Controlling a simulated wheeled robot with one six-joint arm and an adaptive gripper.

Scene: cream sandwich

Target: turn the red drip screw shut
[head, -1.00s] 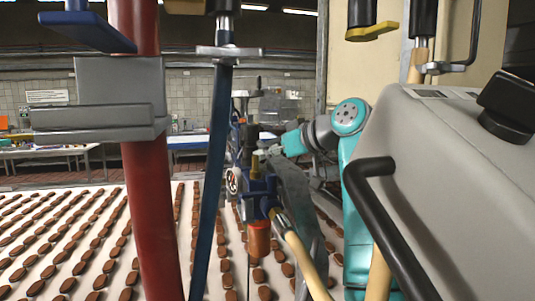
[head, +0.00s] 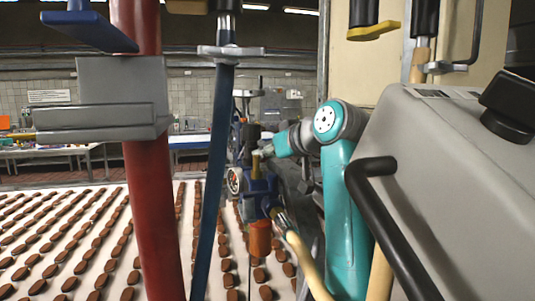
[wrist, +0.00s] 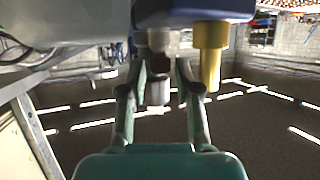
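A dark red piece (wrist: 157,41), which may be the drip screw, shows in the wrist view in a pale fitting under a blue body (wrist: 195,12). A grey cylindrical end (wrist: 157,91) hangs below it. My gripper (wrist: 160,72) is open, its fingers on either side of this fitting; contact is unclear. A brass cylinder (wrist: 210,58) stands right of the right finger. In the head view my gripper (head: 266,152) is small and partly hidden at the blue device (head: 262,185), which has a round gauge (head: 234,181). The screw is not clear there.
An orange-brown cylinder (head: 260,238) hangs below the blue device. A red post (head: 150,200) and a blue bar (head: 212,150) stand left of it. Rows of brown biscuits lie on a white belt (head: 48,228). A grey housing (head: 440,160) with a black handle (head: 372,168) fills the right.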

